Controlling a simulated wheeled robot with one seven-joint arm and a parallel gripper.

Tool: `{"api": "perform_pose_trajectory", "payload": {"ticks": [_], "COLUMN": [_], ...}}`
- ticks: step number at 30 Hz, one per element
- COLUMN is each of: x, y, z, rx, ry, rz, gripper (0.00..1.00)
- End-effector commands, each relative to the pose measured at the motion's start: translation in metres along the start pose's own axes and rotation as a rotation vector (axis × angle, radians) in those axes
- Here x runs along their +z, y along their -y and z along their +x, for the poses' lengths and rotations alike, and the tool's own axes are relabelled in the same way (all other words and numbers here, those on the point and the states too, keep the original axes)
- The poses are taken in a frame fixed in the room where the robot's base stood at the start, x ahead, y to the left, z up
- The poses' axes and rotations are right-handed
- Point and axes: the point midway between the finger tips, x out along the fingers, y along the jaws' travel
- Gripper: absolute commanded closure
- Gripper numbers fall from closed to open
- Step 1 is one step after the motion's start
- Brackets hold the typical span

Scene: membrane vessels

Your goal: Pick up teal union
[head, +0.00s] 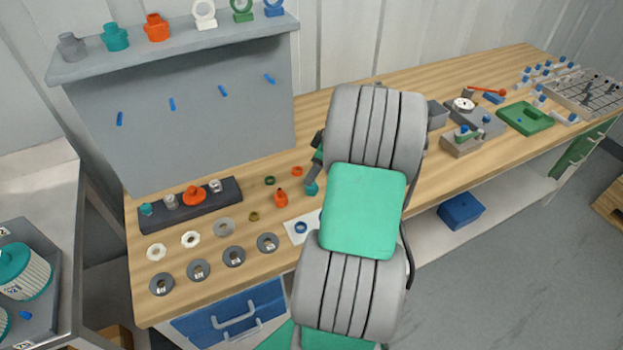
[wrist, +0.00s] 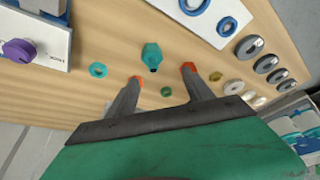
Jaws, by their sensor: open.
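The teal union (wrist: 152,56) stands on the wooden bench in the wrist view, a hex-sided piece with a dark end. It also shows in the head view (head: 311,187), just left of my arm and partly hidden by it. My gripper (wrist: 163,74) is open and empty. In the wrist view its two fingers are spread, with the teal union just beyond the tips and between their lines, apart from both. In the head view my arm hides most of the gripper.
A teal ring (wrist: 97,70) lies left of the union in the wrist view. A white card (head: 296,236) with blue rings and a dark rack (head: 232,191) are also near.

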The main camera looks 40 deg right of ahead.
Motion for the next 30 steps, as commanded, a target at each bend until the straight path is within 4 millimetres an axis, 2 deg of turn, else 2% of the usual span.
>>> {"api": "perform_pose_trajectory", "payload": {"ticks": [1, 3, 11, 15, 18, 24, 30], "x": [0.01, 0.014, 0.013, 0.014, 0.015, 0.015, 0.015], "y": [-0.008, -0.012, -0.01, -0.011, -0.011, -0.012, -0.012], "z": [-0.001, 0.005, 0.042, 0.068, 0.078, 0.079, 0.079], "rx": [-0.001, -0.002, -0.004, -0.003, -0.001, 0.002, 0.002], "ry": [-0.01, -0.018, -0.017, -0.017, -0.016, -0.016, -0.016], "rz": [-0.008, -0.024, -0.028, -0.028, -0.028, -0.027, -0.027], "gripper": [0.4, 0.4, 0.4, 0.4, 0.4, 0.4, 0.56]}}
